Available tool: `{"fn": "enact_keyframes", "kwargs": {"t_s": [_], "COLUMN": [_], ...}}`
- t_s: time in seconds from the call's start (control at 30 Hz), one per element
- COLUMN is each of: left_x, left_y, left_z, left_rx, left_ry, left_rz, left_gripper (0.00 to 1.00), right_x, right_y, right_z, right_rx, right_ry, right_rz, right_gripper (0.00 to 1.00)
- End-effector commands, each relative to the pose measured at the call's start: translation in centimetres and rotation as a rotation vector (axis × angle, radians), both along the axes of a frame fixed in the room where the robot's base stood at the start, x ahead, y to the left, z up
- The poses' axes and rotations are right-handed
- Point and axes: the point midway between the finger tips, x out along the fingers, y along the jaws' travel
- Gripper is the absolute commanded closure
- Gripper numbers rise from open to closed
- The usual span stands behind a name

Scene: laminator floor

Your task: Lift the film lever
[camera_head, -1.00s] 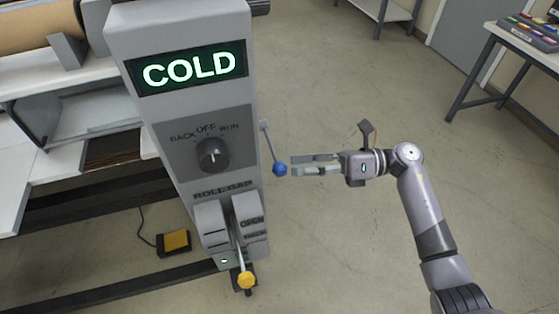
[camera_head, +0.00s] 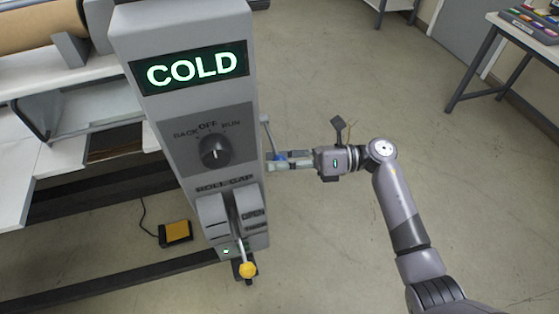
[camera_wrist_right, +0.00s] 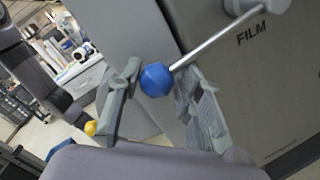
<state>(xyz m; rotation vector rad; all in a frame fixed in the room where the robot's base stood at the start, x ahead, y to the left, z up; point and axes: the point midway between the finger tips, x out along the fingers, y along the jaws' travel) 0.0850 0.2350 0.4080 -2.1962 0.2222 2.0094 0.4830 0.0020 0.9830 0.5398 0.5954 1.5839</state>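The film lever (camera_wrist_right: 207,46) is a thin metal rod with a blue ball knob (camera_wrist_right: 157,80), beside the word FILM on the side of the grey machine column. In the head view the lever (camera_head: 267,135) hangs down along the column's right side, its knob mostly hidden by the gripper. My right gripper (camera_head: 277,161) reaches it from the right. In the wrist view the right gripper (camera_wrist_right: 155,95) is open, with one finger on each side of the knob and a gap visible on the left. My left gripper is not in view.
The column carries a COLD display (camera_head: 192,69), a BACK/OFF/RUN dial (camera_head: 214,151) and a yellow-knobbed roll gap lever (camera_head: 247,270). A yellow foot pedal (camera_head: 176,232) lies on the floor. A table (camera_head: 524,31) stands at the upper right. The floor between is clear.

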Motion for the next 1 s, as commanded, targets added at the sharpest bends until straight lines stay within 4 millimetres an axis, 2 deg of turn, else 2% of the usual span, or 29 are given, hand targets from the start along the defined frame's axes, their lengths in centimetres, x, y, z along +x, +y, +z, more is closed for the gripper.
{"fn": "enact_keyframes", "kwargs": {"t_s": [0.43, 0.8, 1.0], "left_x": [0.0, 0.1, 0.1], "left_y": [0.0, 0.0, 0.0], "left_z": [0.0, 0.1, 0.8], "left_rx": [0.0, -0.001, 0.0], "left_ry": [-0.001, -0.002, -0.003], "left_rz": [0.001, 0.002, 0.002], "left_gripper": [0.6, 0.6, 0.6], "right_x": [0.0, 0.0, 0.0], "right_y": [0.0, 0.0, 0.0], "right_z": [0.2, 0.4, 1.2], "right_rx": [0.004, 0.006, -0.005], "right_ry": [-0.005, -0.007, 0.026], "right_rz": [0.002, 0.001, 0.001], "right_gripper": [1.0, 1.0, 1.0]}}
